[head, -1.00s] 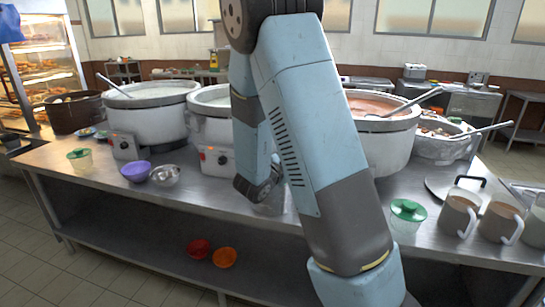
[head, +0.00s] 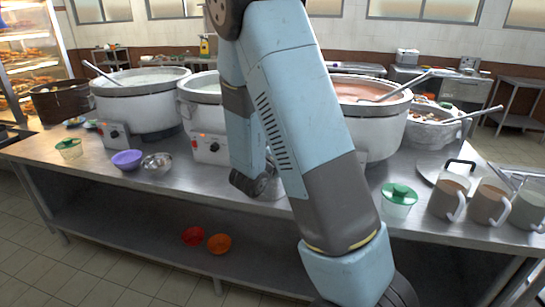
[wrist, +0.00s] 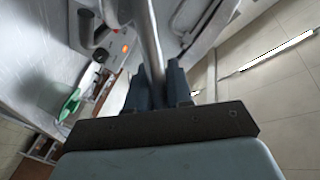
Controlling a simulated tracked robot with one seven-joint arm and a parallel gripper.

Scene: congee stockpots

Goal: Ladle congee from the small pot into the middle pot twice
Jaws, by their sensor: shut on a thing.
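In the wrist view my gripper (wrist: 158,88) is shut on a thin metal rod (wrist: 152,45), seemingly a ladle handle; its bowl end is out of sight. In the head view my arm hides the gripper fingers. A large pot of white congee (head: 140,108) stands on the left with a ladle (head: 103,73) leaning in it. A smaller white-congee pot (head: 203,112) stands beside it, partly behind my arm. A pot of reddish congee (head: 385,125) with a ladle (head: 405,84) stands right of my arm. A smaller pot with chunky contents (head: 435,132) and a ladle is farther right.
The steel counter (head: 90,185) holds a purple bowl (head: 127,160), a metal bowl (head: 158,163), green-lidded containers (head: 398,203) and several mugs (head: 448,197) on the right. A red bowl (head: 192,236) and an orange bowl (head: 219,243) sit on the lower shelf.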

